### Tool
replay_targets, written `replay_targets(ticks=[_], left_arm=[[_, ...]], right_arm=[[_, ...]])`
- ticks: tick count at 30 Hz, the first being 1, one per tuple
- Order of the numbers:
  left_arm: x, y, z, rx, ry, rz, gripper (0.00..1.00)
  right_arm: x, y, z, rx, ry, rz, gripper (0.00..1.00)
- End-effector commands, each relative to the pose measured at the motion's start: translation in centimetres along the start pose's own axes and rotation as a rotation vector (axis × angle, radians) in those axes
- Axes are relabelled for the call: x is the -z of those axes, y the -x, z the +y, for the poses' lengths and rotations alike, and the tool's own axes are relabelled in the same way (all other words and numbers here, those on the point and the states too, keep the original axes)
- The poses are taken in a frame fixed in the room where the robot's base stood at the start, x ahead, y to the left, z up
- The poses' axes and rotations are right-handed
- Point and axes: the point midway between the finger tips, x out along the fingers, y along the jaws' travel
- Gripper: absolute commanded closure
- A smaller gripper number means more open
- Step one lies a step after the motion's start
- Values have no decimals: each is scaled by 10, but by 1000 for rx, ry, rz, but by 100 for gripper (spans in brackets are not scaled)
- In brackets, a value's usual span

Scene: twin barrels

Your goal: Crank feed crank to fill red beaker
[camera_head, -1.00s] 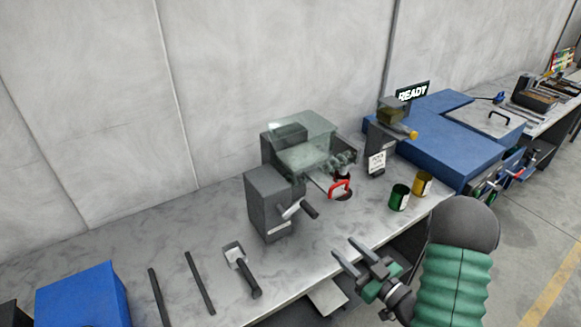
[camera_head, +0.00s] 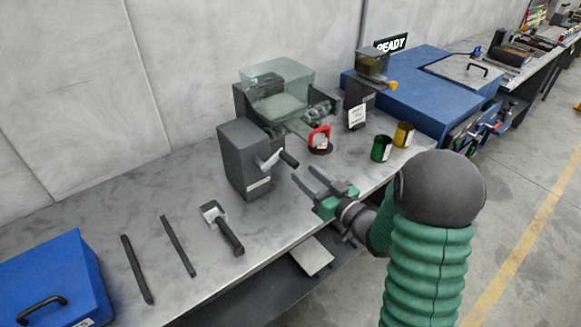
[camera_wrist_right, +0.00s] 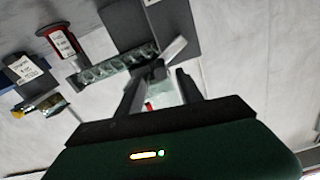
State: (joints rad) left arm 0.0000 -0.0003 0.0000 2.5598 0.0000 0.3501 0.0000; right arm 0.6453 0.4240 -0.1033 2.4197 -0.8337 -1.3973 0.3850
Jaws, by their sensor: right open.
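The feed crank (camera_head: 272,160) is a pale lever with a dark handle on the side of a grey box (camera_head: 243,160). The red beaker (camera_head: 320,141), with a red handle, stands on the bench under the outlet of the clear-topped feeder (camera_head: 278,85). My right gripper (camera_head: 304,178) is open and empty, just in front of and below the crank handle. In the wrist view the crank lever (camera_wrist_right: 174,48) shows beyond my right fingertips (camera_wrist_right: 157,84), its dark handle near the gap between them; contact cannot be told. A red labelled cup (camera_wrist_right: 61,42) also shows there. My left gripper is out of view.
Green (camera_head: 381,148) and yellow (camera_head: 403,134) cups stand right of the red beaker, near a grey dispenser (camera_head: 361,100). A loose handled tool (camera_head: 222,228) and two dark bars lie left on the bench. A blue case (camera_head: 50,275) is at lower left.

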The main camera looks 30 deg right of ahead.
Motion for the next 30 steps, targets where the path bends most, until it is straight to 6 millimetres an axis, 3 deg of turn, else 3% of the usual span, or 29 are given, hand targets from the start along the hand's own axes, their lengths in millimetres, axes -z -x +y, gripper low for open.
replay_targets(ticks=[3,9,20,30], left_arm=[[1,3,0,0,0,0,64],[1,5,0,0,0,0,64],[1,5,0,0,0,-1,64],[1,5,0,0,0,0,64]], right_arm=[[2,-31,-1,4,1,1,57],[1,-66,0,1,1,1,57],[1,-75,0,0,1,1,57],[1,-75,0,-1,2,1,100]])
